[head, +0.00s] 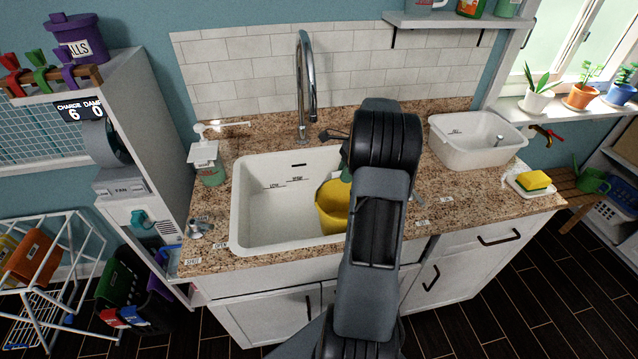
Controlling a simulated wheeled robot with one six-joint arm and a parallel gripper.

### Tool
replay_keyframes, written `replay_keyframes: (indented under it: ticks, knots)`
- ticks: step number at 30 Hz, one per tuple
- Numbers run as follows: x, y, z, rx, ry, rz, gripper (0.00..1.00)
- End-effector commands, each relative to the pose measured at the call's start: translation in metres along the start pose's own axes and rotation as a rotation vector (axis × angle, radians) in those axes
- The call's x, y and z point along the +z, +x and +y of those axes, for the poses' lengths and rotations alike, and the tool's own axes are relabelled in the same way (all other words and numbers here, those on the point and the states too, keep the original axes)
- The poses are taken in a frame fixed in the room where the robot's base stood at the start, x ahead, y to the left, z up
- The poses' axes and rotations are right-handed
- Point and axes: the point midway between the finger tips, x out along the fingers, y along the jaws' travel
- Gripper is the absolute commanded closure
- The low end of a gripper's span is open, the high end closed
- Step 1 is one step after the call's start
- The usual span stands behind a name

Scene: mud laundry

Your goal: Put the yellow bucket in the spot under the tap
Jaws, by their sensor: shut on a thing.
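The yellow bucket (332,206) is at the right side of the white sink basin (243,215), partly hidden behind my arm. I cannot tell whether its base touches the sink floor. The chrome tap (303,80) rises behind the sink, and its curved spout ends to the left of and behind the bucket. My gripper (346,172) is at the bucket's upper right, mostly hidden by my own arm, and is shut on the bucket. The exact grip on the bucket is hidden. The left part of the sink is empty.
A soap dispenser (211,170) stands left of the sink. A white tub (462,145) and a yellow sponge (534,180) on a dish are at the right of the granite counter (250,137). A shelf (440,21) with bottles hangs above.

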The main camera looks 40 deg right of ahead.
Motion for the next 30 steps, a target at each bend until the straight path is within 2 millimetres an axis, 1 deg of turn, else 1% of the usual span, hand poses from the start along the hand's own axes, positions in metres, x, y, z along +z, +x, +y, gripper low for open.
replay_keyframes:
  ticks: [1,4,6,9,20,27,30]
  knots:
    - [-0.004,0.010,-0.002,0.005,0.001,-0.002,1.00]
    - [-0.012,0.029,-0.006,0.004,0.001,-0.002,1.00]
    - [0.004,0.030,-0.010,0.000,-0.006,0.001,1.00]
    - [0.016,0.034,-0.014,0.001,-0.004,0.000,1.00]
    - [0.033,0.041,-0.020,0.000,-0.002,0.000,1.00]
    - [0.064,0.050,-0.029,0.001,-0.004,0.000,1.00]
    - [0.058,0.060,-0.030,0.002,0.002,-0.001,1.00]
